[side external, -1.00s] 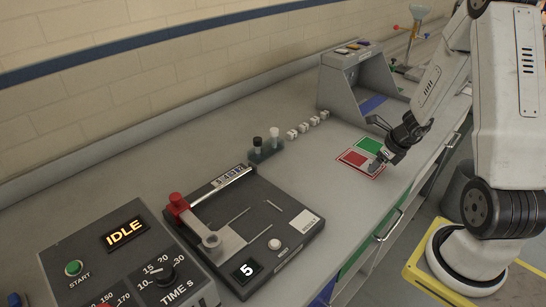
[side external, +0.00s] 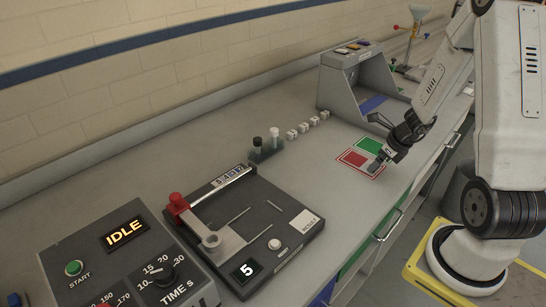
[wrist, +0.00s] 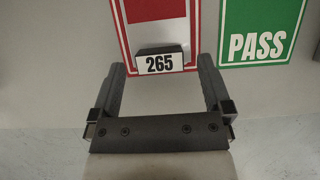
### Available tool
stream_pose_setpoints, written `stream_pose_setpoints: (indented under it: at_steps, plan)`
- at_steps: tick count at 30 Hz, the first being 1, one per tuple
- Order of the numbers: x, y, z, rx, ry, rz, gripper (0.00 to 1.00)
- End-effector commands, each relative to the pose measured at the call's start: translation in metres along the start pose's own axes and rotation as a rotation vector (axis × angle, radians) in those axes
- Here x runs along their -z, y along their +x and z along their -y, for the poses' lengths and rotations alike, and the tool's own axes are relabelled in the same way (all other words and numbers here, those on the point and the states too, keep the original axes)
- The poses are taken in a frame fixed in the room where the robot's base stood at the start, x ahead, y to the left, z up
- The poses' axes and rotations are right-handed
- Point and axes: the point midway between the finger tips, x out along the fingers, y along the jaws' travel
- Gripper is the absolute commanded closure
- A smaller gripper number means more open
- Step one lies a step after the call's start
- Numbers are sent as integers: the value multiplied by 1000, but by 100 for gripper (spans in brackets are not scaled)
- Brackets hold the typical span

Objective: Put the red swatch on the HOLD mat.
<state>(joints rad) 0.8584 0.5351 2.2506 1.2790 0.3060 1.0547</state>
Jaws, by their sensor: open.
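My gripper (wrist: 161,63) is open, with one finger on each side of a dark block bearing a white tag "265" (wrist: 160,63). The block is at the near edge of a red mat (wrist: 125,38) with a white border, and the fingers look clear of it. A duller reddish patch (wrist: 156,10) shows beyond the block at the top edge of the wrist view; I cannot tell for sure that it is the red swatch. The red mat's wording is hidden. In the side view my gripper (side external: 376,166) is at the right side of the red mat (side external: 357,159).
A green PASS mat (wrist: 258,30) lies right of the red mat in the wrist view. Behind the mats are several white cubes (side external: 304,128) and a grey stand (side external: 345,85). A black board with a red-handled lever (side external: 178,203) and an IDLE control box (side external: 125,232) are nearer the camera.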

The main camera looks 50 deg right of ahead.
Motion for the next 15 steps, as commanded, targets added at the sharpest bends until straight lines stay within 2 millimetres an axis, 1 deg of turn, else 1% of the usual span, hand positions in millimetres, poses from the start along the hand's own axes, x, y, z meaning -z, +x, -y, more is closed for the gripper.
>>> stream_pose_setpoints:
  at_steps: [8, 15]
  plan:
    - [0, -22, 0, 2, 0, 2, 0]
    - [0, -45, 0, 3, 0, 2, 0]
